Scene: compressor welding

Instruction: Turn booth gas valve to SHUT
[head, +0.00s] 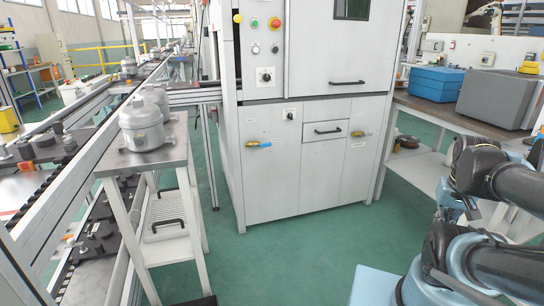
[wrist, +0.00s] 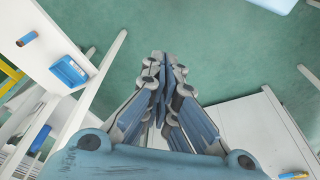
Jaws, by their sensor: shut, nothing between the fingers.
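The grey booth cabinet (head: 264,180) stands in the middle of the head view. Two lever valves show on its lower front: a left one (head: 257,146) with a yellow lever lying about level, and a right one (head: 357,134), also yellow. Their labels are too small to read, so I cannot tell which is the booth gas valve. My gripper (wrist: 161,58) is shut and empty in the wrist view, over green floor. It is apart from both valves, and neither valve is clearly identifiable in the wrist view.
A stand with a grey compressor (head: 143,122) is left of the cabinet, beside a conveyor line. A workbench (head: 440,112) with blue cases (head: 435,82) and a grey box (head: 495,98) is at right. Green floor (head: 290,255) before the cabinet is clear.

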